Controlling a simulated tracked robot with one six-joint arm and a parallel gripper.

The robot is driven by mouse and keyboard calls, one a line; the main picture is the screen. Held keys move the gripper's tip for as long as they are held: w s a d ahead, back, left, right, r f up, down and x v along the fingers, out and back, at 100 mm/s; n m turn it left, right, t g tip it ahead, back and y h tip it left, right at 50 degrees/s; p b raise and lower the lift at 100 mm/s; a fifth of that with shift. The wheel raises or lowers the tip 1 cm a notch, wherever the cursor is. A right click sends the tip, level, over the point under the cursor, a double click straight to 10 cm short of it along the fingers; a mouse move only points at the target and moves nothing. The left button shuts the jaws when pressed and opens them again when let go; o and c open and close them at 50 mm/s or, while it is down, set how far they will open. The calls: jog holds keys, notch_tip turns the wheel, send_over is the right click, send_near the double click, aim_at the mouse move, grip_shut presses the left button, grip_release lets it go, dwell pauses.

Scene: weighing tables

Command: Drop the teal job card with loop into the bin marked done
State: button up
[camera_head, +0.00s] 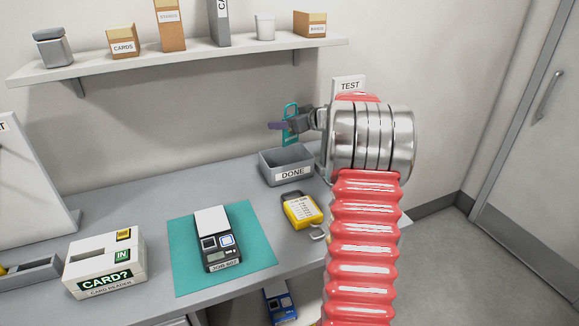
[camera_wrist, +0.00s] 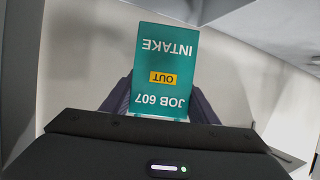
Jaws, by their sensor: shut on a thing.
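The teal job card (camera_wrist: 163,105) is in my gripper (camera_head: 285,126). In the wrist view it reads upside down, with the words INTAKE and JOB 607 and a yellow OUT patch. In the head view the card (camera_head: 291,110) hangs upright, and its upper part looks like an open teal loop. My gripper's dark fingers are shut on it from the right, above the grey bin marked DONE (camera_head: 267,171). The card is apart from the bin, clear above its rim. The bin's inside is mostly hidden from view.
A scale (camera_head: 217,255) lies on a teal mat (camera_head: 183,262). A yellow device (camera_head: 301,209) lies in front of the bin. A white card reader (camera_head: 103,270) stands at the left. A TEST sign (camera_head: 349,86) stands behind my arm. A shelf (camera_head: 190,59) with several boxes hangs above.

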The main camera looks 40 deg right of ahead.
jog(key=shift+f, duration=2.55)
jog(key=o, duration=1.1)
jog(key=v, duration=1.3)
jog(key=shift+s+r, duration=0.2)
jog(key=shift+s, duration=0.2)
